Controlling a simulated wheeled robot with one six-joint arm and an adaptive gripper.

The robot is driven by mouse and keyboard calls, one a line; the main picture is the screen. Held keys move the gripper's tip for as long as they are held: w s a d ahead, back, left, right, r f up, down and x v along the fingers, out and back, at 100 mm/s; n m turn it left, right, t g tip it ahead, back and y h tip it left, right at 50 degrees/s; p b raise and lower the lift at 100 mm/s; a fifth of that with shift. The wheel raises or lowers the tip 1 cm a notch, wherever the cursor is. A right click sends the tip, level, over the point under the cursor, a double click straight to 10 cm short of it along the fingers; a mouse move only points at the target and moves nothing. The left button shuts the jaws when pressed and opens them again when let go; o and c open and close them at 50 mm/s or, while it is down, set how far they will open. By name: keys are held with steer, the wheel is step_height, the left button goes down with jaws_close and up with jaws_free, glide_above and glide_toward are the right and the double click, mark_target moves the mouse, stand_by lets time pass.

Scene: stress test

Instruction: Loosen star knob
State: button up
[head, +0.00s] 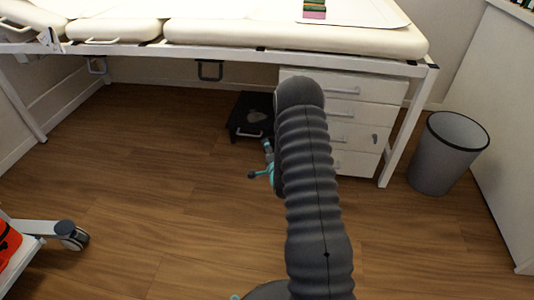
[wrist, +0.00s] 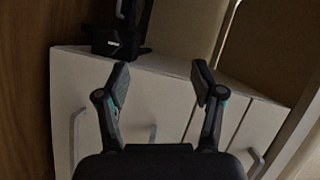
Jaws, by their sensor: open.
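I cannot make out a star knob in either view. My gripper (wrist: 160,70) is open in the wrist view, its two dark fingers spread apart with nothing between them. A white drawer cabinet (wrist: 150,90) with metal handles lies beyond the fingers. A dark object (wrist: 117,32) shows at the cabinet's far edge, too dim to tell its details. In the head view my ribbed arm covers most of the gripper. Small teal parts show at the arm's left side, in front of the floor; I cannot tell whether they are fingers.
An examination couch (head: 290,38) on a white frame spans the back, with the white drawer cabinet (head: 345,112) under it. A black step stool (head: 250,118) stands left of the cabinet. A grey bin (head: 447,155) is at right, a wheeled cart (head: 40,228) at left. Left-middle wood floor is clear.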

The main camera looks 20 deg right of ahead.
steer(key=s+d+f+m+t+h+b, duration=0.1)
steer(key=s+f+m, duration=0.25)
steer(key=f, duration=0.55)
steer(key=b+x, duration=0.1)
steer(key=x, duration=1.2)
steer(key=shift+w+d, duration=0.1)
steer(key=shift+d, duration=0.05)
steer(key=c, duration=1.2)
steer(key=shift+o, duration=0.2)
